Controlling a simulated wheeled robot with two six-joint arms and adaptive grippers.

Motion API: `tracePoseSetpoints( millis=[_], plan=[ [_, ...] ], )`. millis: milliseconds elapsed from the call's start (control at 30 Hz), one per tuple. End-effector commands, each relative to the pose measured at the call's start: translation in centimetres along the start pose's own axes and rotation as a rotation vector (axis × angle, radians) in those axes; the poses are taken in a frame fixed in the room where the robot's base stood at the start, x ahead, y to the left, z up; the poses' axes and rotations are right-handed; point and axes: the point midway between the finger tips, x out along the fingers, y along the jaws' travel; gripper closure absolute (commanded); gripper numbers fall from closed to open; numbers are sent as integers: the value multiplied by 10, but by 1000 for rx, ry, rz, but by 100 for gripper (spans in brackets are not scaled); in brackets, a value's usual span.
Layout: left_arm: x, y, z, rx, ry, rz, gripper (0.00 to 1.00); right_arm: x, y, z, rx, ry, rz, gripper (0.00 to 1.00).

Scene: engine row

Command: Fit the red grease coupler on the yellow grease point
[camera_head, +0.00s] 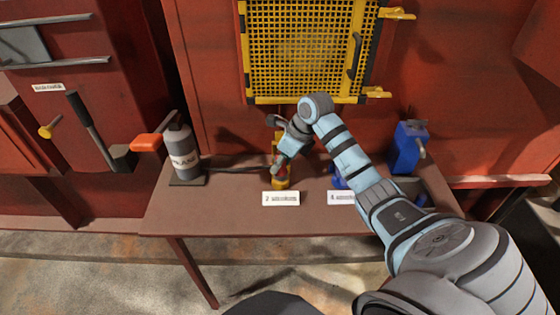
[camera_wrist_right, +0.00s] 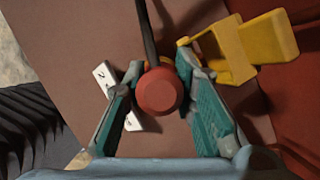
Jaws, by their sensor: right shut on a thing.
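The red grease coupler (camera_wrist_right: 159,90) sits between the fingers of my right gripper (camera_wrist_right: 160,70), which is shut on it. In the head view, the right gripper (camera_head: 279,166) points down at the card marked 2, and only a little red shows at its tip. A dark hose (camera_wrist_right: 147,35) runs from the coupler. A yellow part (camera_wrist_right: 268,38), likely the grease point's stand, is beside the right finger in the wrist view. In the head view, yellow (camera_head: 279,184) shows below and behind the gripper, largely hidden. I cannot see a joint between coupler and point. My left gripper is out of view.
A grey canister (camera_head: 183,150) with the hose stands at the table's left. Label cards lie along the front edge of the brown table (camera_head: 230,215). A yellow mesh guard (camera_head: 300,50) hangs behind, above the table.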

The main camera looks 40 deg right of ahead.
Motion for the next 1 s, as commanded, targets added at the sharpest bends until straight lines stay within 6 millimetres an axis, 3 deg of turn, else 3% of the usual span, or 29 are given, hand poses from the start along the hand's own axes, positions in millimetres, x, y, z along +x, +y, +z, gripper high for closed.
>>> tracePoseSetpoints(
  millis=[67,100,233,533,633,1000],
  plan=[
    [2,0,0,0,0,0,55,2,0,-1,0,-1,0,100],
    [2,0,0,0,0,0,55,2,0,-1,0,-1,0,72],
    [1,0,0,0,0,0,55,2,0,0,0,-1,0,52],
    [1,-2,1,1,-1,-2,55,1,0,-1,0,0,0,52],
    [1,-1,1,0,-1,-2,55,-10,0,0,-2,-1,-1,52],
    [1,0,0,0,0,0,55,-103,-1,-1,-2,-1,-4,52]
  ],
)
